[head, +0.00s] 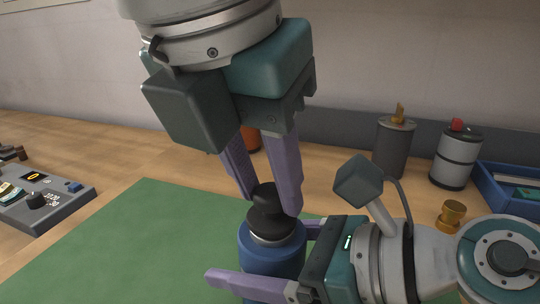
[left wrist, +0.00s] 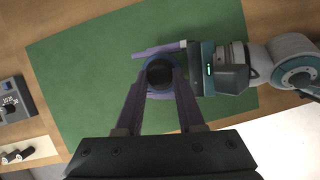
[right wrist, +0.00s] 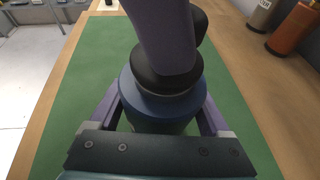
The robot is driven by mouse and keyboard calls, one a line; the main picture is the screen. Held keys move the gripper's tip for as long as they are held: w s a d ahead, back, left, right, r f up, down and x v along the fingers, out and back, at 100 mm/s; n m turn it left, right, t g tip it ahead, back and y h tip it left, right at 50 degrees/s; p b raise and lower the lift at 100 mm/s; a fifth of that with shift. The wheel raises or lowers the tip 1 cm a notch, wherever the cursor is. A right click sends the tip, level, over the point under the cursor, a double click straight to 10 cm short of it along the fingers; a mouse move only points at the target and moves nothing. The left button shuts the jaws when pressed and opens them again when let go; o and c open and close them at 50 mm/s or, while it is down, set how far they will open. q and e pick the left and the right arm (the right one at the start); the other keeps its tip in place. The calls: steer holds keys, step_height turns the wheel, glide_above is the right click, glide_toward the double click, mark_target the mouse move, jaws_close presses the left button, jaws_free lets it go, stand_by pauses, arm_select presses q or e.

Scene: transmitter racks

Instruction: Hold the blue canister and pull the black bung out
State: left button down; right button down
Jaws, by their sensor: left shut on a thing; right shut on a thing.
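The blue canister (head: 270,262) stands upright on the green mat, with a pale metal collar at its top. The black bung (head: 266,195), a rounded knob on a wider base, sits at the top of the canister. My left gripper (head: 272,204) comes down from above, its purple fingers shut on the bung; the left wrist view shows the bung (left wrist: 160,74) between them. My right gripper (head: 260,252) reaches in from the right, shut around the canister body. In the right wrist view the canister (right wrist: 158,108) is between its fingers, and a left finger partly hides the bung.
A dark grey cylinder (head: 392,150), a grey cylinder with a red top (head: 456,160), a brass piece (head: 452,212) and a blue tray (head: 510,195) stand at the right. A control box (head: 45,205) is at the left. The green mat (head: 140,235) is clear left of the canister.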

mark_target(266, 196)
arm_select(q)
steer(key=shift+r, duration=1)
steer(key=shift+r, duration=2)
arm_select(e)
jaws_free()
